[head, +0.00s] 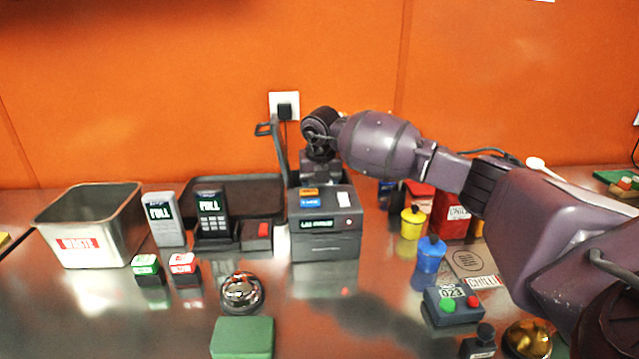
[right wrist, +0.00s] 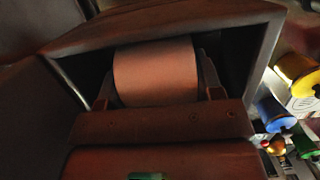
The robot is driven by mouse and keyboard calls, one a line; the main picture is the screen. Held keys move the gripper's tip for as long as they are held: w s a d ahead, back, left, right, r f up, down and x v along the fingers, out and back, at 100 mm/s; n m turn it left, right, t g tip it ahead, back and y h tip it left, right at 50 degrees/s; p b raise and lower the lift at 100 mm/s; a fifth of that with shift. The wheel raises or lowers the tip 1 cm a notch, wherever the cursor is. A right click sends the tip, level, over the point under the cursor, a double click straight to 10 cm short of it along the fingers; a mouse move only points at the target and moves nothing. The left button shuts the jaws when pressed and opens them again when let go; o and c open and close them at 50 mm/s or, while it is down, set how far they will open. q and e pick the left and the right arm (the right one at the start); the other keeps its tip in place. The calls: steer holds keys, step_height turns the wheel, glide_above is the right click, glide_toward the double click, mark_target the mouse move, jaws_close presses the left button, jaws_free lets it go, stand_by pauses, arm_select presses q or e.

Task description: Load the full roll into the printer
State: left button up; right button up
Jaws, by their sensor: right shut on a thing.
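The dark printer (head: 325,240) stands at mid-table with a lit green display on its front. Its lid (head: 279,150) looks raised at the back. My right gripper (head: 320,178) points down over the printer's rear; its fingertips are hidden there in the head view. In the right wrist view, my right gripper (right wrist: 157,88) is shut on a pale paper roll (right wrist: 155,70), one dark finger on each side. The roll is framed by the walls of the printer's open bay (right wrist: 262,50); whether it touches the bay floor cannot be told. My left gripper is not in view.
A bell (head: 242,292) and a green block (head: 242,338) are in front. Yellow (head: 412,222) and blue (head: 430,255) pots stand right of the printer, under my right arm.

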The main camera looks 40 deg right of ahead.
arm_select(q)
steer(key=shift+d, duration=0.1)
arm_select(e)
steer(key=o, duration=1)
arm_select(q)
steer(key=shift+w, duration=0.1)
arm_select(e)
steer(key=shift+o, duration=0.2)
steer(key=shift+r+p, duration=1)
steer(key=shift+r, duration=1.9)
steer(key=shift+r+p, duration=0.55)
steer(key=shift+r, duration=1.1)
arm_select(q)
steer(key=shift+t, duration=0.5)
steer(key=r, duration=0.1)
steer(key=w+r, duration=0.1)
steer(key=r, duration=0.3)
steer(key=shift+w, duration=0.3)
